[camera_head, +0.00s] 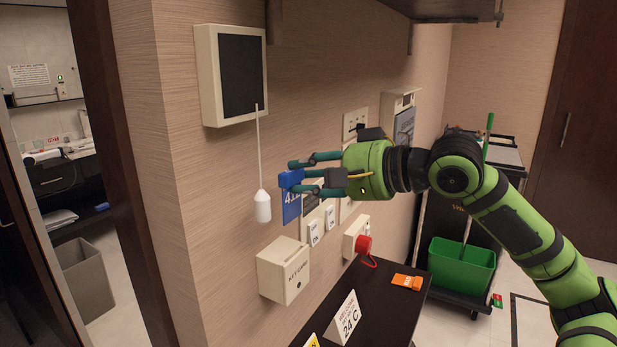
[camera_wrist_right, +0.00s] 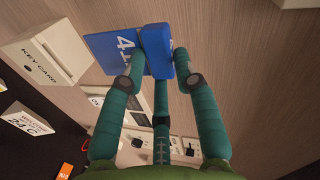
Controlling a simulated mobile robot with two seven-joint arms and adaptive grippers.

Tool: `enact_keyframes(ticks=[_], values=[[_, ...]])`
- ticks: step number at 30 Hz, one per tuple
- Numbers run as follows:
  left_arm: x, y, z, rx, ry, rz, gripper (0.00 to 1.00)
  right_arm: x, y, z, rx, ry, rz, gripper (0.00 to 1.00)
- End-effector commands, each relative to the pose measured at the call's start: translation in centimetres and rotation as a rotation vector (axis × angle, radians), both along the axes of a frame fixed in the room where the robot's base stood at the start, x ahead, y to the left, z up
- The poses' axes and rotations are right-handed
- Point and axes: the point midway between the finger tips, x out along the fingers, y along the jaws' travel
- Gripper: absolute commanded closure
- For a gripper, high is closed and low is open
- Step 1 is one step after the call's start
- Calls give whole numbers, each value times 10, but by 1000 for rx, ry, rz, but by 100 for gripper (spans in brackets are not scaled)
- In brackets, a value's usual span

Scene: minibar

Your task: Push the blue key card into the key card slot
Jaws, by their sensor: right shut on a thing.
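The blue key card (camera_head: 291,208) has white digits and a thicker blue grip at its top. My right gripper (camera_head: 297,179) comes in from the right and is shut on that grip, with the card hanging below the fingers. In the right wrist view the card (camera_wrist_right: 112,52) sticks out to the left of the fingertips (camera_wrist_right: 160,62). The key card slot is in the top of a cream wall box (camera_head: 284,276) lettered "KEY CARD". The box, also in the right wrist view (camera_wrist_right: 48,52), is below the card, and the two are apart. My left gripper is out of view.
A pull cord with a white end (camera_head: 263,206) hangs from a dark-faced wall panel (camera_head: 232,75), close to the card. Switches (camera_head: 314,232) sit on the wall behind. A dark shelf (camera_head: 385,300) below holds a "24 C" sign (camera_head: 344,318) and an orange packet (camera_head: 407,282).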

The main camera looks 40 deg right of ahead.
Motion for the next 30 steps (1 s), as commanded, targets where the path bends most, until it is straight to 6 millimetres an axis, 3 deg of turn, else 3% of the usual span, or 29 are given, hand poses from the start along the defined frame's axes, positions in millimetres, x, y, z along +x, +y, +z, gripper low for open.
enact_keyframes(ticks=[9,21,30], values=[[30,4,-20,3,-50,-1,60,-1,0,-21,-16,-32,4,88],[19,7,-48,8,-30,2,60,-1,0,-56,-15,-31,4,88],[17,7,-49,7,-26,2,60,-1,0,-58,-17,-32,3,88]])
